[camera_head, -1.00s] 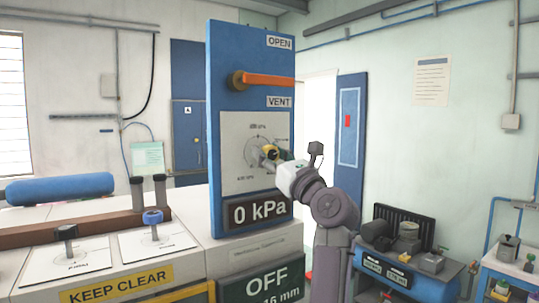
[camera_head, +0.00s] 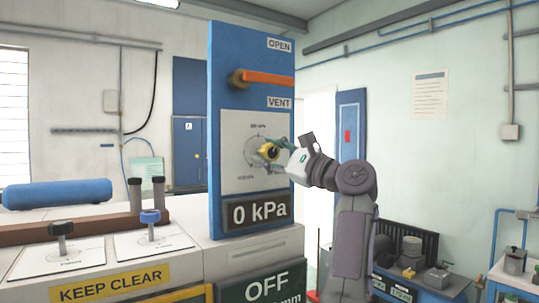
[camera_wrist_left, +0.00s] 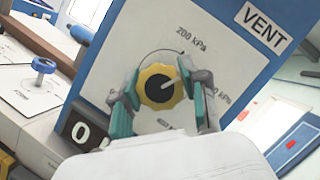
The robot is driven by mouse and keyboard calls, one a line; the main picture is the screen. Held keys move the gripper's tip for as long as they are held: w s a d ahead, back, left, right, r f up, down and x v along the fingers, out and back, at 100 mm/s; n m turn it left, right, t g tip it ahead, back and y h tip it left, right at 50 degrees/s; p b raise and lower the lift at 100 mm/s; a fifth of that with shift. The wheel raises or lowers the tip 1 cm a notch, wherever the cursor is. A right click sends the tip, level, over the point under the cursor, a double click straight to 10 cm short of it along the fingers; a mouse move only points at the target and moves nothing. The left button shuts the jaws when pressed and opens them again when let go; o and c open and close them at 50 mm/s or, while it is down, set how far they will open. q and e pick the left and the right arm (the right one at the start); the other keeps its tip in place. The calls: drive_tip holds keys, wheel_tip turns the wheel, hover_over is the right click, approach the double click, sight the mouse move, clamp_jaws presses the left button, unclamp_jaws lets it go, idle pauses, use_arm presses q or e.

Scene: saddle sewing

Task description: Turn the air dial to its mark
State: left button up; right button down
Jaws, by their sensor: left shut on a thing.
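The air dial (camera_head: 268,152) is a yellow scalloped knob with a black centre on a white scale plate (camera_head: 235,178). In the left wrist view the dial (camera_wrist_left: 148,73) shows a pale pointer line aimed to the upper right. The scale reads 200 kPa at its top; other marks are partly hidden by my fingers. My left gripper (camera_head: 274,150) has its teal fingers on either side of the knob; in the wrist view the gripper (camera_wrist_left: 160,95) is shut on it. The display (camera_head: 258,213) below reads 0 kPa. My right gripper is not in view.
An orange lever (camera_head: 268,78) sits above the dial between OPEN and VENT labels on the blue panel (camera_head: 226,60). A bench with two knobs (camera_head: 150,217) (camera_head: 61,228) and a blue roll (camera_head: 58,194) stands left. A blue cart with equipment (camera_head: 420,285) stands at lower right.

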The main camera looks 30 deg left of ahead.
use_arm(q)
drive_tip(key=n+g+h+p, duration=0.1)
drive_tip(key=n, duration=0.2)
drive_tip(key=shift+r+n, duration=0.1)
drive_tip(key=shift+n, duration=0.2)
drive_tip(key=shift+n+h+p, duration=0.3)
drive_tip(key=shift+n+p, duration=0.1)
drive_tip(key=shift+n, duration=0.5)
drive_tip(key=o, duration=1.2)
drive_tip(key=shift+a, duration=0.1)
drive_tip(key=shift+c, duration=0.2)
drive_tip(key=shift+f, duration=0.2)
drive_tip(key=d+f, duration=0.1)
drive_tip(key=d, duration=1.1)
